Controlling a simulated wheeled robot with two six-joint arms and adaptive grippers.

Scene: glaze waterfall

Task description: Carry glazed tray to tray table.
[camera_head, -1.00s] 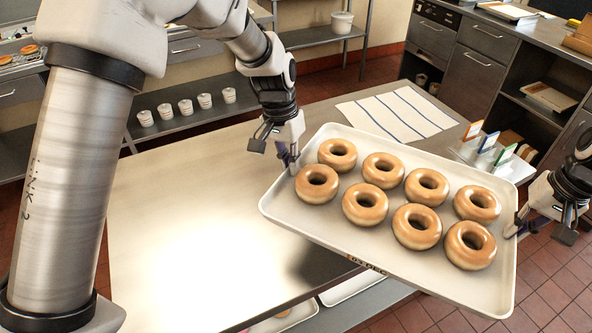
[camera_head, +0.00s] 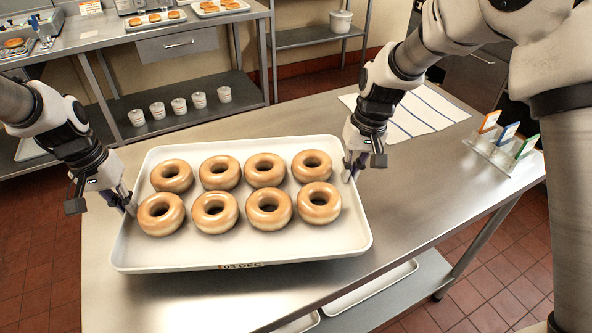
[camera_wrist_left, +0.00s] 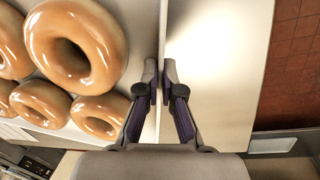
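The white tray (camera_head: 300,245) bears two rows of shiny glazed donuts (camera_head: 265,170) and a small label on its front rim. It lies over the left part of the steel table (camera_head: 430,190); I cannot tell whether it touches the top. My left gripper (camera_head: 128,204) is at the tray's left rim, and my right gripper (camera_head: 352,170) is at its right rim. In the left wrist view the fingers of my left gripper (camera_wrist_left: 158,80) are closed on the tray rim (camera_wrist_left: 163,30), with donuts (camera_wrist_left: 75,45) beside them. My right fingers look shut on the opposite rim.
A striped cloth (camera_head: 425,112) and a holder with colored cards (camera_head: 505,140) lie on the table's right part.

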